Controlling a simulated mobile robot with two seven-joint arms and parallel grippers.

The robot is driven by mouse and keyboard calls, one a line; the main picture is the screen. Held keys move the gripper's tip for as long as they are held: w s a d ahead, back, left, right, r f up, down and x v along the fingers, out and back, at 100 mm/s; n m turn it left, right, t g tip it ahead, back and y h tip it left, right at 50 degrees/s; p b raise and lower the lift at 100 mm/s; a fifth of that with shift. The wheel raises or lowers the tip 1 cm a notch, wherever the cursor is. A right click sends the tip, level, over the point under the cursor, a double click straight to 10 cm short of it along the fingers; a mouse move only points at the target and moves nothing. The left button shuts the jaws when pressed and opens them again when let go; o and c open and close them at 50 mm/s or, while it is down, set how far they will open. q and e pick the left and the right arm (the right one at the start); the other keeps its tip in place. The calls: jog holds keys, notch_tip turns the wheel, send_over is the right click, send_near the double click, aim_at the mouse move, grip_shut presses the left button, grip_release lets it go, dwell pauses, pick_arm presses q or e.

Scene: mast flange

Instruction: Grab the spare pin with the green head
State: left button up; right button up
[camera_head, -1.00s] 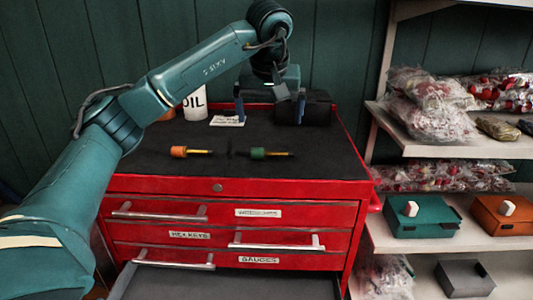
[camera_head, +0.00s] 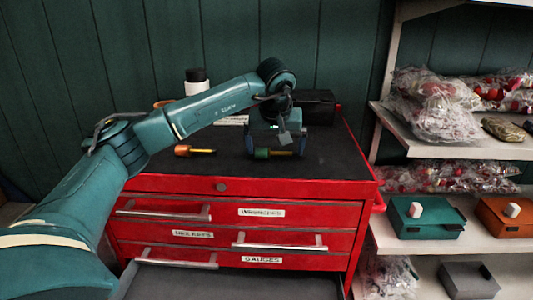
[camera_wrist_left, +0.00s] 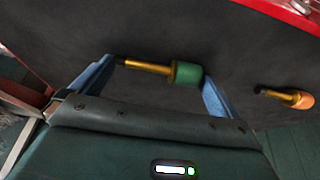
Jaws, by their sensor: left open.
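The pin with the green head (camera_head: 262,154) lies on the dark top of the red tool chest, its brass shaft pointing right. In the left wrist view the green head (camera_wrist_left: 187,73) is near the right finger and the shaft reaches toward the left finger. My left gripper (camera_head: 276,152) is open, pointing down, with its blue fingertips at the two ends of this pin. Whether they touch it I cannot tell. A second pin, with an orange head (camera_head: 182,151), lies to the left; it also shows in the left wrist view (camera_wrist_left: 300,100). My right gripper is not in view.
Behind my left arm stand a white container with a dark cap (camera_head: 197,82) and a black box (camera_head: 316,107) at the back of the chest. A grey drawer (camera_head: 225,283) is open below. Shelves on the right hold bagged parts, a teal box (camera_head: 425,218) and an orange box.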

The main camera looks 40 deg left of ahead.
pick_arm(q)
jog(key=shift+c, duration=0.2)
jog(key=c, duration=0.6)
jog(key=shift+r, duration=0.15)
